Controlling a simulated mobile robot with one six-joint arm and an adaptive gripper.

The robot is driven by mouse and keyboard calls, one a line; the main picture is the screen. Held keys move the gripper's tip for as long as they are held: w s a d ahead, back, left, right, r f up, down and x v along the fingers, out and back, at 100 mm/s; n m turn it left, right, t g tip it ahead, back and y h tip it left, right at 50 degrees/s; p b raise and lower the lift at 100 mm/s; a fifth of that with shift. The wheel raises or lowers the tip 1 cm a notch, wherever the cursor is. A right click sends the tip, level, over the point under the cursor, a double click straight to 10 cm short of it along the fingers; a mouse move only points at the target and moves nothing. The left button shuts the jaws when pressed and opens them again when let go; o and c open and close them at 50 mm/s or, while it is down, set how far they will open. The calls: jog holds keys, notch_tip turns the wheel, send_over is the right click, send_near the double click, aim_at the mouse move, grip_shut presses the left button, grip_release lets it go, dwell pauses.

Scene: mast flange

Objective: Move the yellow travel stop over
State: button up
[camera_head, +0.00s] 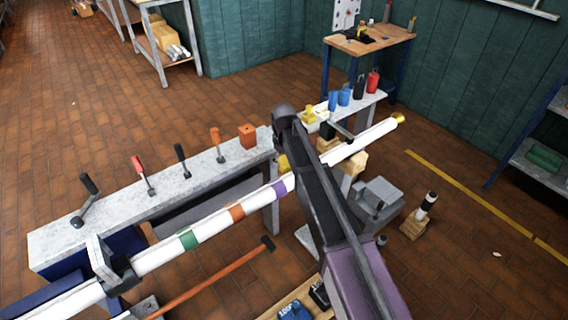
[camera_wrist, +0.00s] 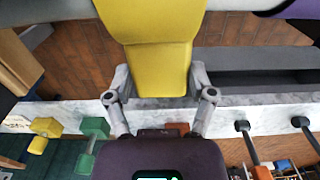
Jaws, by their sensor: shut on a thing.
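The yellow travel stop (camera_wrist: 150,28) fills the upper middle of the wrist view, set against the white mast tube (camera_wrist: 228,4). My gripper (camera_wrist: 160,76) has one finger on each side of its lower yellow block and is shut on it. In the head view a small yellow part of the stop (camera_head: 284,163) shows beside my dark arm, which hides the rest of it and my fingers. The white mast tube (camera_head: 157,256) runs diagonally, with green (camera_head: 188,239), orange (camera_head: 236,212) and purple (camera_head: 280,188) bands left of the stop.
A grey bench (camera_head: 150,205) behind the tube carries several upright handles and an orange block (camera_head: 247,135). Blue (camera_head: 344,95) and red (camera_head: 373,82) items stand farther right. An orange bar (camera_head: 215,276) lies in front of the tube. The tube's far end has a yellow cap (camera_head: 398,118).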

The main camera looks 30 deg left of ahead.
jog(key=w+d, duration=0.3)
jog(key=w, duration=0.3)
jog(key=o, duration=1.3)
jog(key=shift+c, duration=0.2)
jog(key=shift+a, duration=0.1)
jog(key=shift+w, duration=0.1)
jog(key=shift+r, duration=0.1)
